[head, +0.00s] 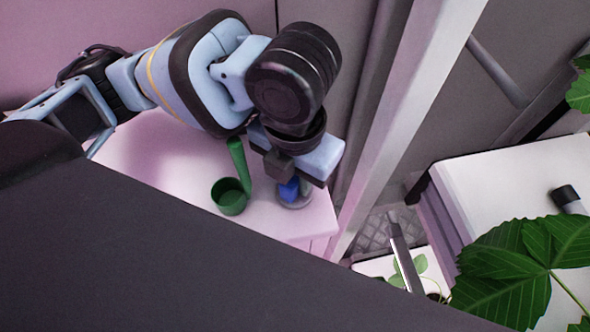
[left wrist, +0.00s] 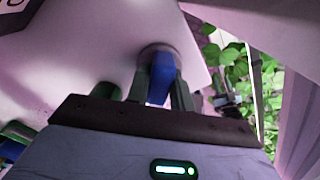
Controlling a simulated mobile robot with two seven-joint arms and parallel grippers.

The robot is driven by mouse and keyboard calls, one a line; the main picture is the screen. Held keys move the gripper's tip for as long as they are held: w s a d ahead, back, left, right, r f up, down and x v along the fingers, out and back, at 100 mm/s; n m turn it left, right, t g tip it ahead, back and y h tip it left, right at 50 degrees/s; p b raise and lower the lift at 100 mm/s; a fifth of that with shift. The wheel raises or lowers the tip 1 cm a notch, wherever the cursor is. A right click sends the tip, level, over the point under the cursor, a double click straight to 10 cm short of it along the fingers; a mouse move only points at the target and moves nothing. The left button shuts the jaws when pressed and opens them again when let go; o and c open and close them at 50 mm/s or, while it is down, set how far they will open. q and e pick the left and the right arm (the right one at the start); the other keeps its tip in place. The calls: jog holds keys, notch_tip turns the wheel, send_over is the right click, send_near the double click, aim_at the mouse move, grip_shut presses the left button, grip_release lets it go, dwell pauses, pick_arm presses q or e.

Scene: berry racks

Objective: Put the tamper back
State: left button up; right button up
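The tamper (head: 289,188) has a blue handle and stands near the front right corner of the pale table, at a round grey base or disc (head: 296,202). I cannot tell whether that disc is part of it. My left gripper (head: 285,177) is above it, pointing down. In the left wrist view the blue handle (left wrist: 159,86) fills the gap between the two fingers (left wrist: 161,92), which look closed against it. The grey disc (left wrist: 158,50) shows beyond the fingertips. The fingers hide part of the handle. My right gripper is not in view.
A green cup (head: 229,199) with an upright green piece (head: 239,160) stands just left of the gripper. A pale post (head: 400,110) rises close to the right. Beyond it are a white-topped bench (head: 510,180) and leafy plants (head: 515,270).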

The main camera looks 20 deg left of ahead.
pick_arm(q)
jog(key=o, duration=0.4)
jog(key=shift+c, duration=0.2)
notch_tip(320, 180, up, 12)
jog(key=p, duration=0.2)
jog(key=shift+r, duration=0.2)
jog(key=shift+s, duration=0.1)
dwell(0.4)
